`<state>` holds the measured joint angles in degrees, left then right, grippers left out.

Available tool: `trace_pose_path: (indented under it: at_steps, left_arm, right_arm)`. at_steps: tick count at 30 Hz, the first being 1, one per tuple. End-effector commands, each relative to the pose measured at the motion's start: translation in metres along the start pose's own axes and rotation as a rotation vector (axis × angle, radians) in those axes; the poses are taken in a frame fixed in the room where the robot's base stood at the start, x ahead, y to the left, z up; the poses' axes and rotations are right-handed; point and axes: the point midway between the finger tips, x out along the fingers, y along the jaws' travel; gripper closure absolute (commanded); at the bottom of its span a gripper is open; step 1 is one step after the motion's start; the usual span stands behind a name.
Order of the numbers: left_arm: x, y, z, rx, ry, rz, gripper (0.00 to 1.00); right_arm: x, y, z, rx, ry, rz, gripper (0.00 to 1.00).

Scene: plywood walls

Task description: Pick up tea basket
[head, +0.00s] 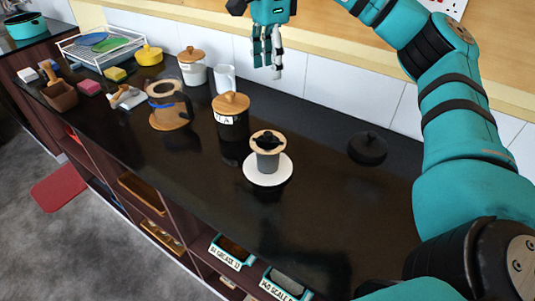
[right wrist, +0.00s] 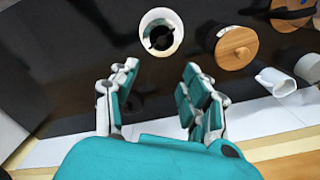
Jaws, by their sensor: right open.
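A small grey cup (head: 268,161) with a light tan rim stands upright on a white saucer (head: 258,181) on the dark counter. A black piece (head: 267,140), which looks like the tea basket, sits in the cup's mouth. It also shows in the right wrist view as a black shape (right wrist: 160,38) inside a pale round rim. My right gripper (head: 270,72) hangs above the back of the counter, behind the cup. In the right wrist view its fingers (right wrist: 157,72) are apart and empty, with the cup beyond the tips. My left gripper is out of view.
A dark canister with a wooden lid (head: 232,103) stands just left of the cup. A white mug (head: 224,78), a white jar (head: 192,70) and a glass pot (head: 168,106) stand farther left. A black lid (head: 367,149) lies to the right. The counter's front right is clear.

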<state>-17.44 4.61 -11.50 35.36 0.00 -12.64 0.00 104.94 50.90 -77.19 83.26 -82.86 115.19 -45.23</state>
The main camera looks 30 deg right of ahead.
Motion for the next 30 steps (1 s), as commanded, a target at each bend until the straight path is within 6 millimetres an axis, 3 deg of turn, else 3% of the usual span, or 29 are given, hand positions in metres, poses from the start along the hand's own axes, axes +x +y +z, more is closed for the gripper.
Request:
trace_pose_path:
  at_steps: [8,15,23,30]
  left_arm:
    - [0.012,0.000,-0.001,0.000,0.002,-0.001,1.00]
    - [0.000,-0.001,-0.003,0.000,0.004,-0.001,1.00]
    - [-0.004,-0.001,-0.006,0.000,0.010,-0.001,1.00]
    - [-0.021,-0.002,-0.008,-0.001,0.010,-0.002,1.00]
  right_arm:
    - [0.054,0.001,-0.001,0.000,0.001,0.007,0.53]
    - [0.099,0.001,0.000,-0.001,0.002,0.004,0.53]
    - [0.122,0.000,0.001,0.000,-0.001,0.001,0.53]
    - [0.152,-0.003,0.001,-0.001,0.001,0.005,0.53]
